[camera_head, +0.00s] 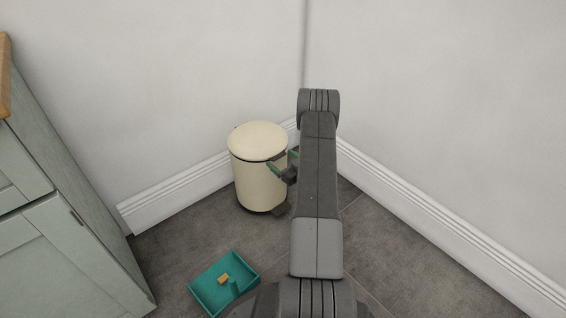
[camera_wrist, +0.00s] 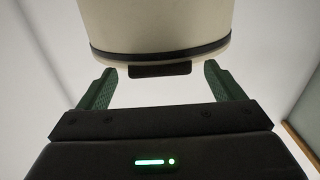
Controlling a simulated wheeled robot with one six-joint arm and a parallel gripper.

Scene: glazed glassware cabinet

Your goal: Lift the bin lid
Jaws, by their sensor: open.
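A cream cylindrical bin (camera_head: 260,185) stands on the floor near the room's corner. Its domed cream lid (camera_head: 257,140) is down on top. My gripper (camera_head: 281,161) is at the bin's right front side, close to the rim under the lid. In the wrist view my gripper (camera_wrist: 158,78) is open, with one green finger on each side of a dark tab (camera_wrist: 160,70) on the bin's edge. Gaps show between the tab and both fingers. A dark band (camera_wrist: 160,53) runs around the cream surface there. A dark pedal (camera_head: 281,210) sits at the bin's base.
A teal tray (camera_head: 205,295) with a small orange piece (camera_head: 223,279) lies on the floor at front left. A grey-green cabinet (camera_head: 70,230) stands at left. White walls with skirting (camera_head: 180,195) close in behind and right of the bin.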

